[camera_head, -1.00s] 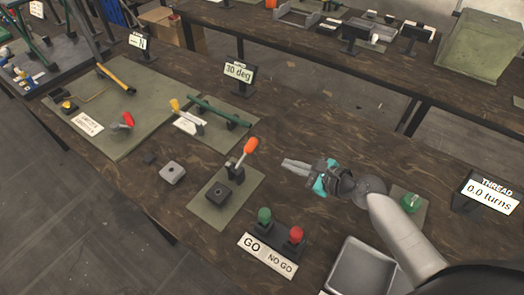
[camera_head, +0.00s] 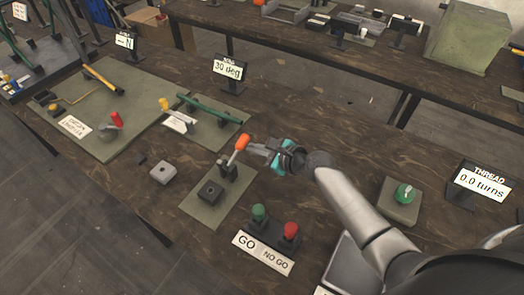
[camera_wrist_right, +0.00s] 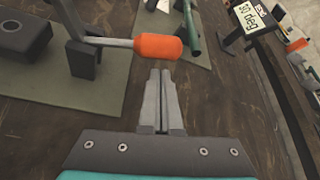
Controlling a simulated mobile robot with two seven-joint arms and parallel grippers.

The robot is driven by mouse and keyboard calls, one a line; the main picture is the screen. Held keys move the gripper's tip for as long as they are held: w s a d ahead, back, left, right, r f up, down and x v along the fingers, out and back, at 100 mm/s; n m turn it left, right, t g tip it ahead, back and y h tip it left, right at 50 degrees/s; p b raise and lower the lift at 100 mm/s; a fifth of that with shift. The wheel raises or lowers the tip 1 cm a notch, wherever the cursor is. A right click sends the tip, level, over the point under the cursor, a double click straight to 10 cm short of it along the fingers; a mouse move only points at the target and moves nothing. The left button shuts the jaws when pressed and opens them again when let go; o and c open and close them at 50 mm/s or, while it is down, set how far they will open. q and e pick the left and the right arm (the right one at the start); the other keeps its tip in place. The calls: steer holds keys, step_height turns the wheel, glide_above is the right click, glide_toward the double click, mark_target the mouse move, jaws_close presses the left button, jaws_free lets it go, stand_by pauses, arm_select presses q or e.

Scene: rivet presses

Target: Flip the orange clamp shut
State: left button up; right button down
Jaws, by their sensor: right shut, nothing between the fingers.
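The orange clamp handle (camera_head: 242,142) sticks up at a tilt from its dark clamp base (camera_head: 228,172) on a grey-green plate (camera_head: 205,208). A dark square block (camera_head: 210,192) with a hole sits on the plate beside the base. My right gripper (camera_head: 256,148) is shut and empty, its fingertips close to the right side of the orange grip. In the right wrist view the orange grip (camera_wrist_right: 158,47) lies just beyond the shut fingertips (camera_wrist_right: 161,73); I cannot tell whether they touch. My left gripper is not in view.
A GO / NO GO stand (camera_head: 272,236) with green and red knobs is in front. A loose grey block (camera_head: 164,172) lies left of the plate. A green bar fixture (camera_head: 212,110) and a 30 deg display (camera_head: 228,72) stand behind. A green knob (camera_head: 404,193) is at right.

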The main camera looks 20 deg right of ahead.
steer(key=shift+a+r, duration=0.25)
steer(key=shift+r, duration=0.25)
steer(key=shift+s, duration=0.1)
steer(key=shift+r+p, duration=0.3)
steer(key=shift+p, duration=0.2)
